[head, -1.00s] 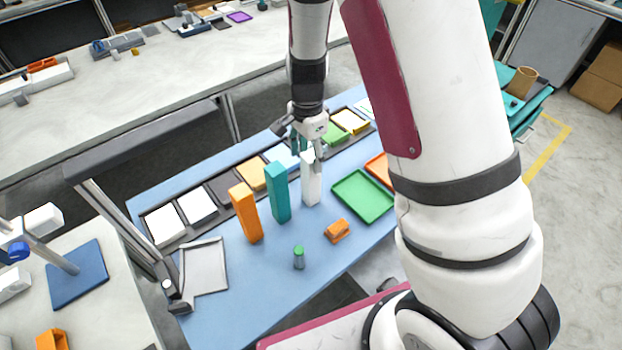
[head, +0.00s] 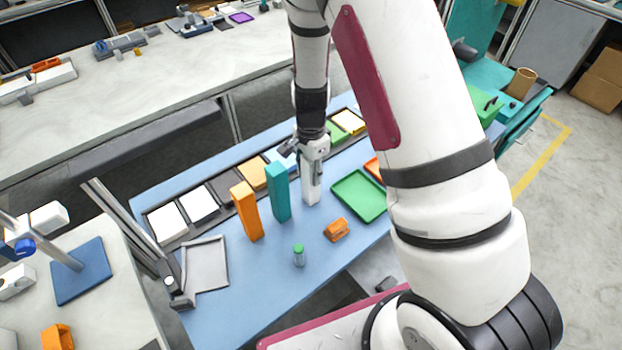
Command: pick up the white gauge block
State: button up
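The white gauge block (head: 310,196) stands upright on the blue table (head: 262,288), to the right of a tall teal block (head: 278,194). Only its lower part shows clearly. My gripper (head: 312,178) points down over the block, and its fingers overlap the block's upper part. The fingers and the block's top blend together at this size, so I cannot tell whether the fingers press on it.
A tall orange block (head: 246,212) stands left of the teal one. A green tray (head: 360,196) lies to the right. An orange part (head: 337,230) and a green-capped bottle (head: 299,255) stand in front. A row of coloured trays runs behind.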

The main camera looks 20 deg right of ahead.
grip_shut()
